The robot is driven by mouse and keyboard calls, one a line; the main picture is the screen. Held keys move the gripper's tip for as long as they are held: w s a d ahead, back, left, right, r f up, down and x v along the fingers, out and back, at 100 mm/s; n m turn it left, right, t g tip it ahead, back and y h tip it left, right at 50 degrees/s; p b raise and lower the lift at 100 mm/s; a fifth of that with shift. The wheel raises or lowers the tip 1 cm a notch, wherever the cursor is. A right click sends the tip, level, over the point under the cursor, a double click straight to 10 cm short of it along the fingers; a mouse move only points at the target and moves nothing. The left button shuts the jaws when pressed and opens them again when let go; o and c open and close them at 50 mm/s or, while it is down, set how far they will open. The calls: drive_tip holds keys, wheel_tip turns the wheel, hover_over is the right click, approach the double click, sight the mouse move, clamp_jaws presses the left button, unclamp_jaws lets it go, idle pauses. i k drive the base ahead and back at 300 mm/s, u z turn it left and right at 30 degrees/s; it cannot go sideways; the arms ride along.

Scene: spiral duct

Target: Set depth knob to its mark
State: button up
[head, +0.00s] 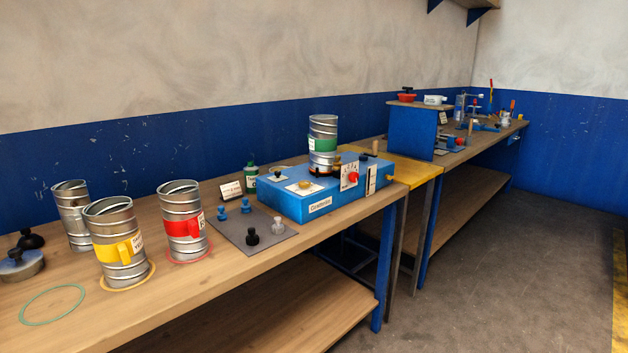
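A blue box machine (312,205) with a small label on its front stands on the wooden bench. A red knob (353,177) sits in front of a white dial plate (348,168) on the machine's right part. A small black knob (278,174) is on its top left, and an orange knob (390,178) is at its right end. I cannot read which knob is the depth knob, nor its mark. A spiral duct piece with a green band (323,142) stands upright on the machine. My gripper is not in view.
Duct pieces with a yellow band (117,250) and a red band (184,225) stand on matching rings; a plain duct (73,215) is behind. A green ring (52,304) is empty. A grey mat (247,232) holds several small knobs. Floor at right is clear.

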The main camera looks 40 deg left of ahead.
sight(353, 177)
drive_tip(key=u, duration=1.3)
drive_tip(key=k, duration=0.35)
drive_tip(key=z, duration=0.95)
drive_tip(key=i, duration=1.35)
drive_tip(key=u, duration=0.55)
